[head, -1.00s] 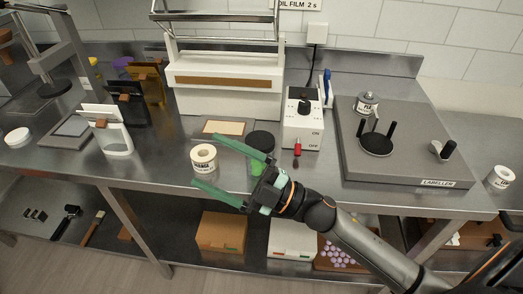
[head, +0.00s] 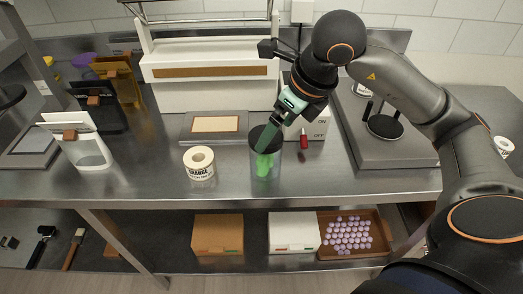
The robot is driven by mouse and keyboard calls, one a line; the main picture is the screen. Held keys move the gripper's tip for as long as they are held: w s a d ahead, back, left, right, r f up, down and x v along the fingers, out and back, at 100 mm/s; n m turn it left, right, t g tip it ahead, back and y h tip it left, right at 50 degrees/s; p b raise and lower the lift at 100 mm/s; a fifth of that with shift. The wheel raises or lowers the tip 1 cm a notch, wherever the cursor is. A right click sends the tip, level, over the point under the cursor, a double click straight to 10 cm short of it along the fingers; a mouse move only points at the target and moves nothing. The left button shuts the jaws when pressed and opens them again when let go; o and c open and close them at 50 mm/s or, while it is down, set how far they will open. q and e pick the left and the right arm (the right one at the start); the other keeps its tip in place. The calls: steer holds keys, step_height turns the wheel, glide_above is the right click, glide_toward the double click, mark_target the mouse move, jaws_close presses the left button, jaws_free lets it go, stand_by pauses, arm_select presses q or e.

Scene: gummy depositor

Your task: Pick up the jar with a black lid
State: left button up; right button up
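A clear jar (head: 258,171) with green contents and a dark, black-looking top stands upright on the steel bench, right of the white label roll. My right gripper (head: 269,137) reaches down from above and behind, its green fingers overlapping the jar's top in the picture. The fingers line up in this view, so the gap between them is hidden. I cannot tell whether they touch the jar. My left gripper is not in view.
A white roll labelled ORANGE (head: 199,170) stands close left of the jar. A control box with a red switch (head: 304,139) is close on the right. A flat grey plate (head: 184,128) lies behind. The bench's front edge (head: 330,187) is near.

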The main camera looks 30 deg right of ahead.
mark_target(265, 155)
steer(key=x, duration=0.4)
steer(key=shift+f, duration=0.2)
steer(key=shift+s+x, duration=0.15)
steer(key=shift+x, duration=1.3)
steer(key=shift+s+x, duration=0.15)
steer(key=shift+x, duration=1.3)
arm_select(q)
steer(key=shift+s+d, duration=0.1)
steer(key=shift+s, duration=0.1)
arm_select(e)
steer(key=shift+d+f, duration=0.1)
steer(key=shift+c, duration=0.4)
steer(key=c, duration=1)
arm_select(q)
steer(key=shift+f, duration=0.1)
